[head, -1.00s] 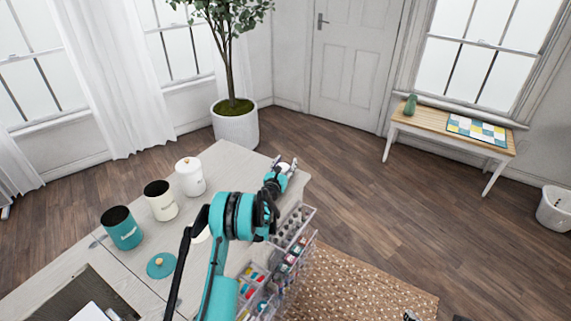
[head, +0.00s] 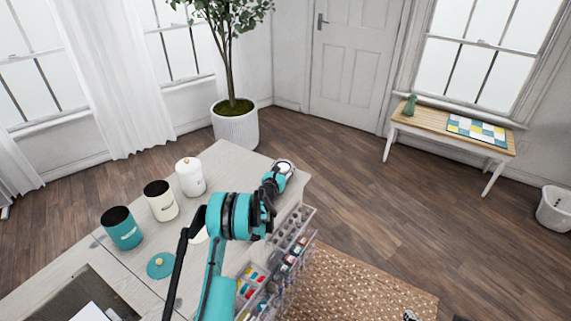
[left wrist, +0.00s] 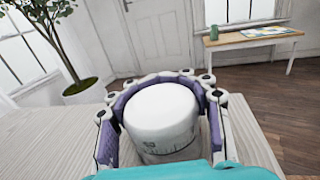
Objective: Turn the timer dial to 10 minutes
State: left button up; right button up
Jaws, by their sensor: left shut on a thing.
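The timer (left wrist: 160,115) is a white round dial with small dark markings around its lower side. It stands on the pale wooden cabinet top and fills the middle of the left wrist view. My left gripper (left wrist: 160,78) is shut on it, with purple-padded, jointed fingers wrapped around its left, far and right sides. In the head view the timer (head: 284,167) shows at the far right corner of the cabinet top, at the end of my left arm. The dial's setting is too small to read. My right gripper cannot be made out clearly.
A white canister (head: 190,177), an open cream canister (head: 161,201) and an open teal canister (head: 121,229) stand on the cabinet top (head: 228,160). A teal lid (head: 161,265) lies near them. Clear trays (head: 293,228) with spools and small items hang along the right edge.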

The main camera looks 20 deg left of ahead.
pick_arm(q)
jog(key=m+h, duration=0.1)
jog(key=h, duration=0.1)
jog(key=m+h, duration=0.1)
jog(key=d+m+h, duration=0.1)
jog(key=h, duration=0.1)
jog(key=shift+m+g+h, duration=0.3)
jog(key=shift+s+d+m+g+h, duration=0.2)
jog(key=shift+m+g+h, duration=0.25)
jog(key=shift+m+h, duration=0.4)
jog(key=shift+s+d+m+g+h, duration=0.1)
jog(key=shift+d+m+g+h, duration=0.3)
jog(key=shift+h, duration=0.75)
jog(key=shift+m+g+h, duration=0.25)
jog(key=shift+m+h, duration=0.05)
jog(key=shift+m, duration=0.05)
jog(key=o, duration=1.4)
jog(key=shift+a, duration=0.1)
jog(key=v, duration=0.7)
jog(key=shift+s, duration=0.2)
jog(key=shift+a, duration=0.1)
